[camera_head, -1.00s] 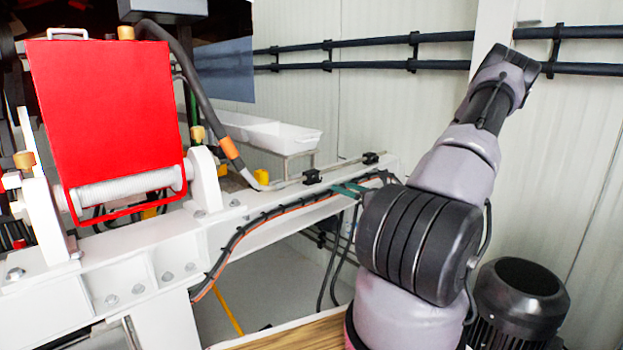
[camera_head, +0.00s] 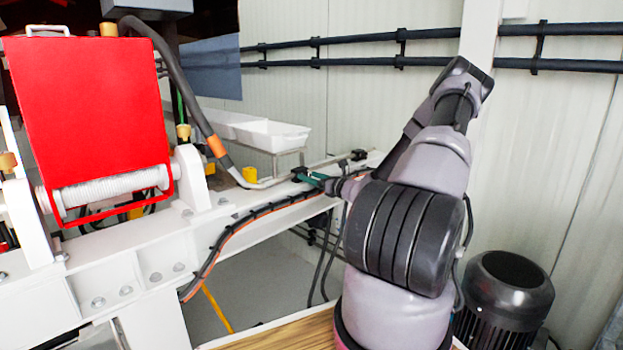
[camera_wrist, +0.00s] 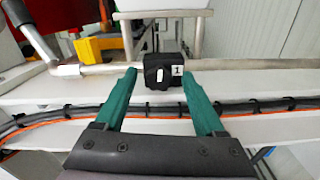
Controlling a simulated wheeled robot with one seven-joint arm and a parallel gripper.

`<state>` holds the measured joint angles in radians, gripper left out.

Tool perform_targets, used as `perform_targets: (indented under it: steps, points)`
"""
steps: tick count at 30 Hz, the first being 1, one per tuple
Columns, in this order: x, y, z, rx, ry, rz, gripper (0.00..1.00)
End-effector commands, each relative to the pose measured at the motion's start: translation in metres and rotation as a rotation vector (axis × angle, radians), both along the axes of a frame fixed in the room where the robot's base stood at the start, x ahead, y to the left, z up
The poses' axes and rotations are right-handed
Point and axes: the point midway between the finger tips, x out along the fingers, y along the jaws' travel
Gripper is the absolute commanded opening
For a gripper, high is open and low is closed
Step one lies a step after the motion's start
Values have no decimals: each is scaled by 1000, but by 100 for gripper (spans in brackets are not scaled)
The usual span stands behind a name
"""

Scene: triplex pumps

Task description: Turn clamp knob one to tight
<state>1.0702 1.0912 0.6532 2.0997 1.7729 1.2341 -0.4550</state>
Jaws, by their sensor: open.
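Clamp knob one (camera_wrist: 163,71) is a small black block with a white pointer mark and a label "1" on its face. It sits on the pale pipe (camera_wrist: 240,65) along the white beam. In the wrist view my gripper (camera_wrist: 159,75) is open, with its two green fingers on either side of the knob and their tips just short of it. Contact with the knob does not show. In the head view my gripper (camera_head: 312,178) is at the beam, and the knob is largely hidden near its tips.
A second black clamp (camera_head: 358,154) sits farther along the pipe to the right. Black cables (camera_head: 255,213) run along the beam's (camera_head: 150,250) near side. A red panel (camera_head: 85,110) stands at left, a white tray (camera_head: 272,135) behind, and a dark motor (camera_head: 505,295) at lower right.

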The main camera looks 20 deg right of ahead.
Motion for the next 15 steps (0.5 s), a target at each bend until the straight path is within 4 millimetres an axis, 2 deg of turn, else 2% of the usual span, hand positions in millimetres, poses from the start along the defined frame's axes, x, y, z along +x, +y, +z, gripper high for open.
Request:
perform_targets:
  steps: [3,4,9,15]
  points:
    - [0,0,0,0,0,0,72]
    - [0,0,0,0,0,0,64]
    - [0,0,0,0,0,0,0]
    - [0,0,0,4,3,1,0]
